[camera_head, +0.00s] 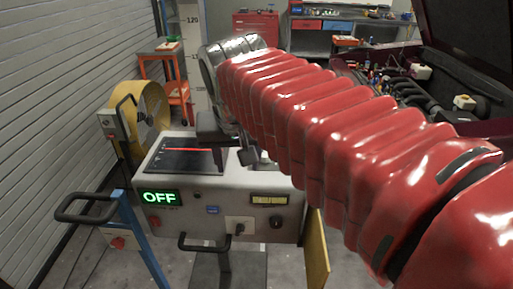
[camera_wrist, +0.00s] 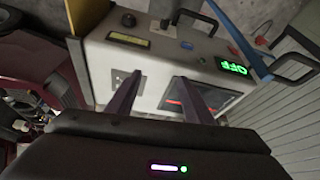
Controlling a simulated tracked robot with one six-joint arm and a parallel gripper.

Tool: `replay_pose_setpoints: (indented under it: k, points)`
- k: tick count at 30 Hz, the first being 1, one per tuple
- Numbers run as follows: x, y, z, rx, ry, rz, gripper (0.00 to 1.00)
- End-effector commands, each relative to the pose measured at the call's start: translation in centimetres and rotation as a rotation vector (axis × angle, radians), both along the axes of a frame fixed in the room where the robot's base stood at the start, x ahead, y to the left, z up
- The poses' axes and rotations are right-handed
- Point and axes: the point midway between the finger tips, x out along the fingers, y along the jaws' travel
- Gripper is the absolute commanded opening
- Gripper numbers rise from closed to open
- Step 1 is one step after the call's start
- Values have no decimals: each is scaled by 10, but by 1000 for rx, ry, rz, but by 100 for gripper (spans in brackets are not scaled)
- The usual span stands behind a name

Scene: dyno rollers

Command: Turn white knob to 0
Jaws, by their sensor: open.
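The grey console (camera_head: 172,216) stands in the middle of the head view with a green "OFF" display (camera_head: 159,197). No knob that is clearly white shows. A dark knob (camera_head: 276,222) and a white plate with a small dark switch (camera_head: 239,227) are on its front. My gripper (camera_wrist: 159,79) is open and empty above the console top. It is partly hidden by my red-sleeved arm in the head view.
A dark gauge with a red needle (camera_head: 185,150) is on the console top. A blue post with a black handle (camera_head: 88,208) stands at front left. A yellow fan (camera_head: 150,112) stands behind. An open vehicle engine bay (camera_head: 400,88) is at right.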

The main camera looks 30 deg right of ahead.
Motion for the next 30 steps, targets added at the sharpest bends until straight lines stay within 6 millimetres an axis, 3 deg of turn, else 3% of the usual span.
replay_pose_setpoints:
  k: [6, 12, 30]
  points:
    - [26, -43, 32, 2, 17, -216, 47]
    - [40, -73, 52, 2, 22, -370, 47]
    - [43, -83, 54, 2, 24, -416, 47]
